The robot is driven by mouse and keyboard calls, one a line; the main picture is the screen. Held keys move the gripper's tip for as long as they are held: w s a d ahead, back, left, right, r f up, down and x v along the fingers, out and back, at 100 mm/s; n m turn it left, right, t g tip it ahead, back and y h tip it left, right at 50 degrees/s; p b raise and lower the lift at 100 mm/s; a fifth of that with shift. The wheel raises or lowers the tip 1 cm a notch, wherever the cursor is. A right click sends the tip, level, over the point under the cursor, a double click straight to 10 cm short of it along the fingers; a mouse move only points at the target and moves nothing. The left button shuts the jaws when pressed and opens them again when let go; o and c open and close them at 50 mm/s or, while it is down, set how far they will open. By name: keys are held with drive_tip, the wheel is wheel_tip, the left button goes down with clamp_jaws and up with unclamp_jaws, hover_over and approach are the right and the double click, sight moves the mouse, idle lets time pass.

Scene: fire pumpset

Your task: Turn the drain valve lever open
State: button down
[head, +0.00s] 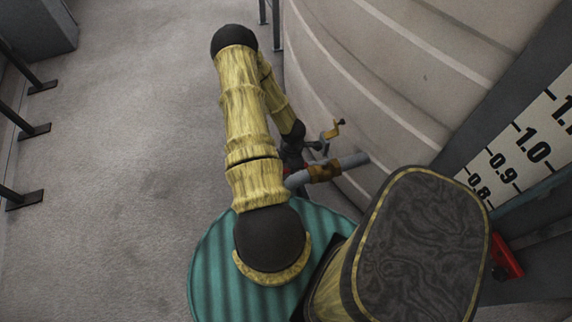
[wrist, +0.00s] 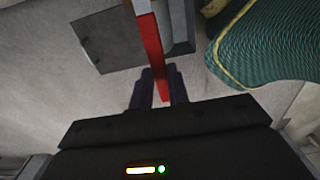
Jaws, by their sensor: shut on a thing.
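The drain valve lever, a long flat red bar (wrist: 150,45), runs down from the top of the wrist view. Its lower end lies between the two dark fingers of my gripper (wrist: 160,92), which is shut on it. A grey body (wrist: 180,28) stands just right of the lever. In the head view, my gripper is a small dark shape (head: 292,158) by the pipework, partly hidden by my arm. The lever cannot be made out clearly there. A grey pipe (head: 352,160) with a brown-gold fitting (head: 323,173) is beside it.
A large cream tank (head: 400,75) rises behind the pipework. A small brass handle (head: 334,130) sticks up near the gripper. A level scale (head: 530,145) and a red part (head: 505,258) are at right. Black posts (head: 30,130) stand at left; the grey floor between is clear.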

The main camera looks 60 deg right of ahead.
drive_tip(key=shift+s+a, duration=0.1)
drive_tip(key=shift+s, duration=0.1)
idle(0.4)
drive_tip(key=c, duration=1.3)
unclamp_jaws()
drive_tip(key=shift+c, duration=0.2)
drive_tip(key=shift+w+r, duration=0.1)
drive_tip(key=shift+r, duration=0.5)
wheel_tip(320, 180, up, 16)
drive_tip(key=p, duration=0.5)
drive_tip(key=shift+r, duration=0.1)
